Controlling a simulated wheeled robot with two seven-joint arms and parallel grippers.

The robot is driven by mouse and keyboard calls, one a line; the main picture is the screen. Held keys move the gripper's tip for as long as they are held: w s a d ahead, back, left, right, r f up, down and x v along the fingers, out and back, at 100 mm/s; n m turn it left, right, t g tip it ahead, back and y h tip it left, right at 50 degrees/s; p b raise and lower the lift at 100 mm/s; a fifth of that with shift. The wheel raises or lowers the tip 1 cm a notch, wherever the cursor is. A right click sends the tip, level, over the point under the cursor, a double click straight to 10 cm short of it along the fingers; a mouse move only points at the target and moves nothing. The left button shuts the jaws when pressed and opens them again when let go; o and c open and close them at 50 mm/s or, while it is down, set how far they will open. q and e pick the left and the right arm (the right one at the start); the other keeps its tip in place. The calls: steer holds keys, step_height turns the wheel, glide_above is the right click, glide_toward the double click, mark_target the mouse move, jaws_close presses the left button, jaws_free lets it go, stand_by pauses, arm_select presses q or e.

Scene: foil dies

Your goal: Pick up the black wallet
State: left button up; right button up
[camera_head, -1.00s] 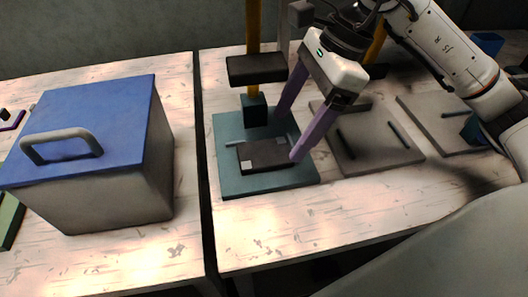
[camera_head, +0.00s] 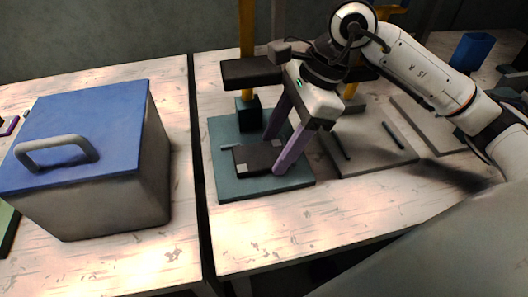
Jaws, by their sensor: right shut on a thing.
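The black wallet (camera_head: 252,157), flat and dark with a small pale patch at its front left corner, lies on a teal plate (camera_head: 232,186) below a press. My right gripper (camera_head: 274,158), with purple fingers, reaches down from the upper right. Its fingers are on either side of the wallet's right part and are shut on it. The wallet looks level and at or very near the plate; I cannot tell whether there is a gap. My left gripper is not in view.
A black press head (camera_head: 250,72) on a yellow column (camera_head: 246,30) stands close over the wallet. A grey plate (camera_head: 365,150) lies to the right. A grey box with a blue lid (camera_head: 90,115) stands on the left table. The front of the right table is clear.

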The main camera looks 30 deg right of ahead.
steer(key=shift+r, duration=0.15)
